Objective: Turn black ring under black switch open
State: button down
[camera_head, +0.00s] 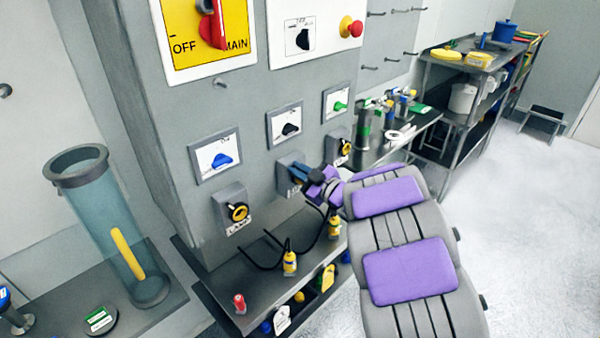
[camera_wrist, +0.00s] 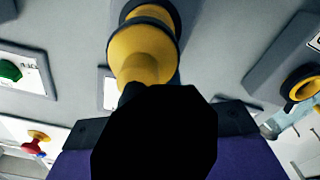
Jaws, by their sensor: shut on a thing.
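The black switch (camera_head: 291,129) is on a white plate in the middle of the grey panel. Below it is a grey mount (camera_head: 284,165), where my gripper (camera_head: 308,178) is shut on the ring fitting, which it mostly hides in the head view. In the wrist view, a yellow stem (camera_wrist: 140,52) with a black collar (camera_wrist: 152,12) sticks out from the mount. A dark faceted shape, which I take to be the black ring (camera_wrist: 155,135), fills the space between the fingers and covers part of the stem. The ring's turn angle cannot be told.
A blue switch (camera_head: 222,160) with a yellow-black ring (camera_head: 238,211) below is on the left. A green switch (camera_head: 340,105) with another ring (camera_head: 345,147) is on the right. A shelf (camera_head: 215,278) with yellow-tagged items is below. Open floor is on the right.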

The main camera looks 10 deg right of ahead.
jog(key=shift+a+n, duration=0.1)
jog(key=shift+n, duration=0.2)
jog(key=c, duration=1.4)
grip_release()
jog(key=shift+s, duration=0.2)
jog(key=shift+o, duration=1)
jog(key=shift+w, duration=0.1)
jog(key=p+v, duration=0.3)
jog(key=v, duration=1.4)
jog(key=shift+d, duration=0.2)
